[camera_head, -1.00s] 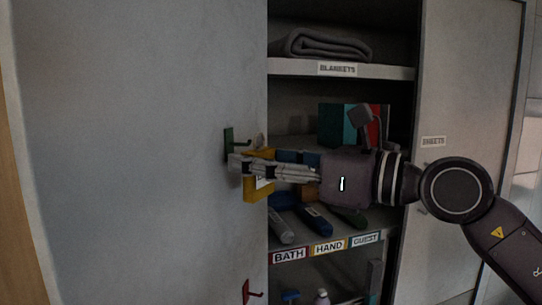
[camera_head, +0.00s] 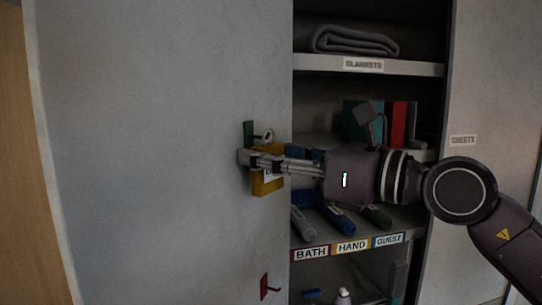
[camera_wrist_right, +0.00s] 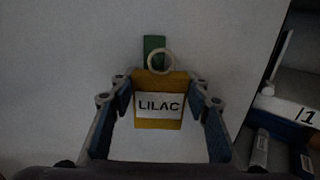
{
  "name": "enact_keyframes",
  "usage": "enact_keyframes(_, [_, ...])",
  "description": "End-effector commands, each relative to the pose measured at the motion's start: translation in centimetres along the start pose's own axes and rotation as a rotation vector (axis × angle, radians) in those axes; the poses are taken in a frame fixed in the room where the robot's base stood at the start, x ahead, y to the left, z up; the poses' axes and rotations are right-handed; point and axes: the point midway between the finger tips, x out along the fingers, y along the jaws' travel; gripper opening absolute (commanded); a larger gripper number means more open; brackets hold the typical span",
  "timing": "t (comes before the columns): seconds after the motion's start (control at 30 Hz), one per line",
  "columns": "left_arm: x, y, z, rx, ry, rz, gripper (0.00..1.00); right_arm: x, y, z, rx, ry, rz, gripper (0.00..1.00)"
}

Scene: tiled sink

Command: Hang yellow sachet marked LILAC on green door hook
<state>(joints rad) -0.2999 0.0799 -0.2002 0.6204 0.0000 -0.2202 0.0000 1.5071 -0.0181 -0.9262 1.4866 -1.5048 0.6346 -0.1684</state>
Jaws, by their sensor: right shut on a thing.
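The yellow sachet (camera_head: 262,184) has a white label reading LILAC in the right wrist view (camera_wrist_right: 158,123). A pale ring (camera_wrist_right: 160,61) stands at its top. My right gripper (camera_head: 250,159) is shut on the sachet, with one finger on each side of it in the wrist view (camera_wrist_right: 159,92). The green hook (camera_head: 249,131) is on the door, just left of the ring in the head view. In the wrist view the ring overlaps the green hook (camera_wrist_right: 153,46); I cannot tell whether the hook passes through it. My left gripper is not in view.
The pale door (camera_head: 160,150) fills the left. A red hook (camera_head: 265,287) sits lower on it. The open cabinet's shelves to the right hold a folded blanket (camera_head: 355,41), books (camera_head: 398,122) and rolled items (camera_head: 340,215) behind my right arm.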

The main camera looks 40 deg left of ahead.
Motion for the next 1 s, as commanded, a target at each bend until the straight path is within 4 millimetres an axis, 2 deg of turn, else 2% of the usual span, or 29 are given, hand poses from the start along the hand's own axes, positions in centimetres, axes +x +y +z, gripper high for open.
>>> enact_keyframes(0.03, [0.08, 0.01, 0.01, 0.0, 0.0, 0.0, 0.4, 0.25, 0.16, -1.09, 0.004, 0.022, 0.005, 0.21])
enact_keyframes(0.37, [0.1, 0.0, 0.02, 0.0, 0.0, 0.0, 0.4, 0.24, 0.17, -1.16, 0.004, 0.022, 0.006, 0.21])
enact_keyframes(0.4, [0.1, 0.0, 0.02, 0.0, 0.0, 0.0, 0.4, 0.24, 0.17, -1.17, 0.004, 0.022, 0.006, 0.46])
enact_keyframes(0.57, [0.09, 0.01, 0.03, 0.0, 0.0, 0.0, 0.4, 0.22, 0.15, -1.0, 0.004, 0.019, 0.005, 0.63])
enact_keyframes(1.0, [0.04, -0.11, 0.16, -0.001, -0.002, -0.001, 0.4, 0.07, 0.1, -0.55, 0.002, 0.011, 0.003, 0.64])
